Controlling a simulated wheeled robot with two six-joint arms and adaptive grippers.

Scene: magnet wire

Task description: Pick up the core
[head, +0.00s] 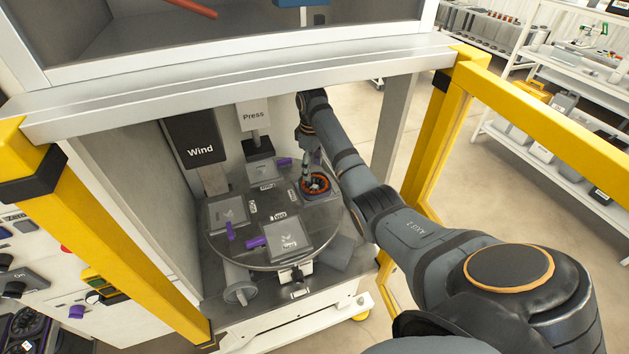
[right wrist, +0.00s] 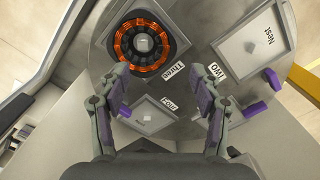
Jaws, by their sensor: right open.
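The core (head: 317,187) is a round black ring with orange copper windings and a grey centre post. It sits on a station of the round turntable (head: 262,262), and it also shows at the top of the right wrist view (right wrist: 127,47), beside the label "Three". My right gripper (head: 306,165) is above the turntable close to the core. In the right wrist view its two fingers (right wrist: 170,78) are spread apart with nothing between them, and the core lies ahead of the fingertips, left of the middle. My left gripper is out of view.
A white wall and yellow posts (head: 130,240) frame the enclosure.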

